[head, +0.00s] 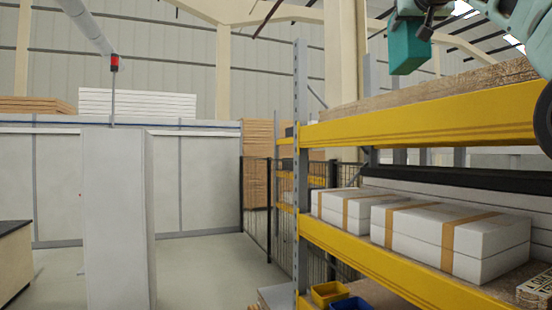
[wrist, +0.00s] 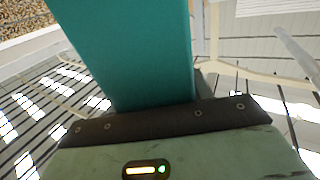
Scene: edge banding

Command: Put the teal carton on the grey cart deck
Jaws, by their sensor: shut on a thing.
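The teal carton (head: 407,48) hangs at the top right of the head view, above the shelf rack's upper board. My gripper (head: 425,22) is shut on it, and the carton is clear of the shelf in the picture. In the wrist view the teal carton (wrist: 130,55) fills the upper middle, right against the dark edge of my gripper (wrist: 165,118). My fingertips are hidden there.
A yellow-beamed rack (head: 420,118) stands at the right. White boxes with tan straps (head: 455,237) sit on its lower shelf. Yellow and blue bins (head: 328,292) are below. A pale cabinet (head: 115,215) stands at the left. Open floor (head: 205,270) lies between.

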